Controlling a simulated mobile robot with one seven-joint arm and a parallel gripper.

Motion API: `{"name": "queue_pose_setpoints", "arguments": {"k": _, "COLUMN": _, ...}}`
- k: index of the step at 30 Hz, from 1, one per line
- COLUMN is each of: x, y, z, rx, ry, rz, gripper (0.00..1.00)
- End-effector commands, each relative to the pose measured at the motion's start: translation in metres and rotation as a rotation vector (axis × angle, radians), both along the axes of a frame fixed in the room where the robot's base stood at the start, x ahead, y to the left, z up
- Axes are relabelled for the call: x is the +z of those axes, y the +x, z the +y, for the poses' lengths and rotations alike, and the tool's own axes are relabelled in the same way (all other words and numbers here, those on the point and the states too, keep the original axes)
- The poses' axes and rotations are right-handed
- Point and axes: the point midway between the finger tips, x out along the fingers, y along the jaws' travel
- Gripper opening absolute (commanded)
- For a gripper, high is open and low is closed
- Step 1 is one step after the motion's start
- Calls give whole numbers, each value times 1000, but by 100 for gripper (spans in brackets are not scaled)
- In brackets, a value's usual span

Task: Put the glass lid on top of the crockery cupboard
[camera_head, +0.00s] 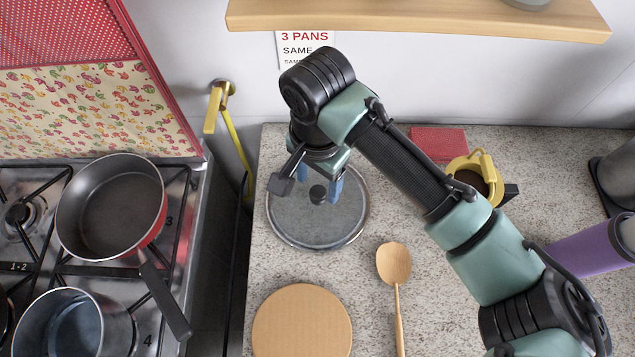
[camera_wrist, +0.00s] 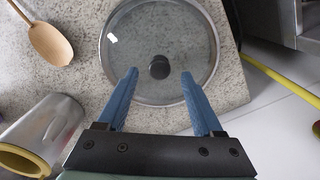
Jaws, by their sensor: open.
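The glass lid (camera_head: 310,223) lies flat on the speckled counter, knob up, with a metal rim and a black knob (camera_head: 318,194). In the wrist view the lid (camera_wrist: 125,45) shows its knob (camera_wrist: 159,67) just beyond and between the fingertips. My gripper (camera_head: 321,186) is above the lid with its blue fingers pointing down. It is open and empty in the wrist view (camera_wrist: 160,84), with the fingers on either side of the knob's line. I cannot tell the exact height gap. I cannot identify the crockery cupboard in either view.
A wooden spoon (camera_head: 394,263) and a round board (camera_head: 302,322) lie in front of the lid. A yellow mug (camera_head: 484,167) and red book (camera_head: 438,143) are at the right. A red pan (camera_head: 112,207) and a pot (camera_head: 70,325) stand on the left stove. A wooden shelf (camera_head: 420,17) overhangs the back.

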Motion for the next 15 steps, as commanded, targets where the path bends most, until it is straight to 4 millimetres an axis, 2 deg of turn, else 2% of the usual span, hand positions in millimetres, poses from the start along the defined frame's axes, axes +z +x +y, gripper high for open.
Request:
{"name": "queue_pose_setpoints", "arguments": {"k": 3, "x": 27, "y": 0, "z": 1, "rx": 3, "ry": 2, "rz": -3, "gripper": 68}}
{"name": "queue_pose_setpoints", "arguments": {"k": 9, "x": 69, "y": 0, "z": 1, "rx": 3, "ry": 1, "rz": -2, "gripper": 68}}
{"name": "queue_pose_setpoints", "arguments": {"k": 15, "x": 94, "y": 0, "z": 0, "rx": 2, "ry": 0, "rz": -2, "gripper": 68}}
